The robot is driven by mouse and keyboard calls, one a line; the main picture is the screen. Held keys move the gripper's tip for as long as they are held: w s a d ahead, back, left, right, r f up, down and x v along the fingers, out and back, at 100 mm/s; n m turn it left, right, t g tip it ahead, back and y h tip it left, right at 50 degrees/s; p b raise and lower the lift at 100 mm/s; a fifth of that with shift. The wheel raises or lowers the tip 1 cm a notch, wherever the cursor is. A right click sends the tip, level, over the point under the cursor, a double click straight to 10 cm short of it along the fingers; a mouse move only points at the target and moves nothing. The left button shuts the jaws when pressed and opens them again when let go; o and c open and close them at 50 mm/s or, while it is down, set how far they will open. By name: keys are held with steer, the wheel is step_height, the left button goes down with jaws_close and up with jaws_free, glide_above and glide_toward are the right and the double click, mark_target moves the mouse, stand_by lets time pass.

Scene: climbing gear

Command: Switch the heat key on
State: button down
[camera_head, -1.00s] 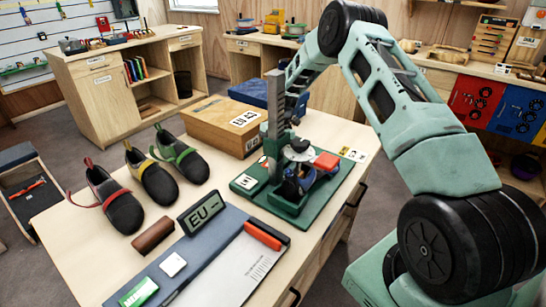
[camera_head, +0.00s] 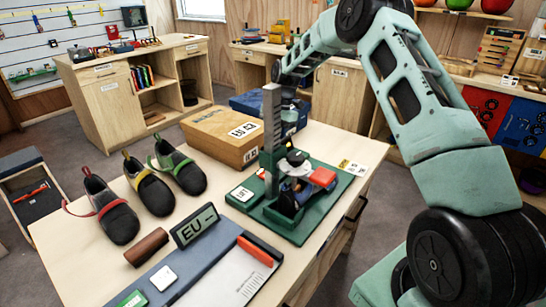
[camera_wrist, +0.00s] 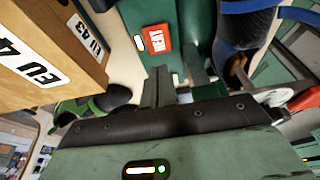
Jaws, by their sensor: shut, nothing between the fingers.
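The heat key is a small red key (camera_wrist: 158,38) with a white label, set on the green base of the press-like machine (camera_head: 320,207). In the wrist view it lies just beyond my fingertips, with a visible gap. Its label is partly readable. My gripper (camera_wrist: 158,76) is shut and empty, its dark fingers together and pointing toward the key. In the head view my gripper is largely hidden behind the machine's grey toothed post, and I cannot make out the heat key.
A cardboard-brown box (camera_head: 222,135) stands close beside my gripper on the left. The toothed post (camera_head: 271,140) rises near it. Several shoes (camera_head: 151,188), a brown roller (camera_head: 146,247) and an EU display (camera_head: 195,226) stand on the table's left part.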

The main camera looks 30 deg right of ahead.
steer(key=shift+v, duration=1.8)
